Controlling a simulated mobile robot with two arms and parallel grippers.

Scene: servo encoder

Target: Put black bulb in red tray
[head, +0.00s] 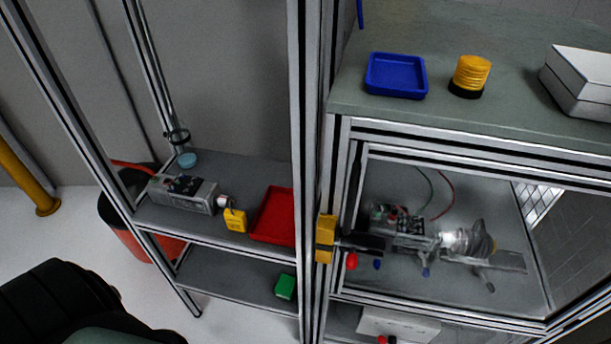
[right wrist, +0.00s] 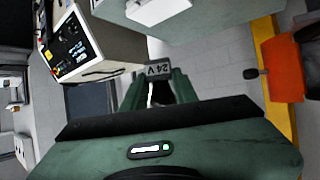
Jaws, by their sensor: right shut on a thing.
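The red tray (head: 273,216) lies on the upper shelf at the left in the head view, against a metal post. It looks empty. My right gripper (right wrist: 157,88) shows in the right wrist view, its green fingers closed around a dark grey piece marked "24 V" (right wrist: 157,70). Most of that piece is hidden between the fingers, so I cannot tell whether it is the black bulb. No other black bulb is clear in either view. Neither gripper shows in the head view; my left gripper is out of sight.
A yellow box (head: 236,220) and a grey power unit (head: 184,194) share the tray's shelf. A green block (head: 285,286) sits on the shelf below. A blue tray (head: 396,75) is on the cabinet top. A red bulb (head: 351,260) shows at the cabinet front.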

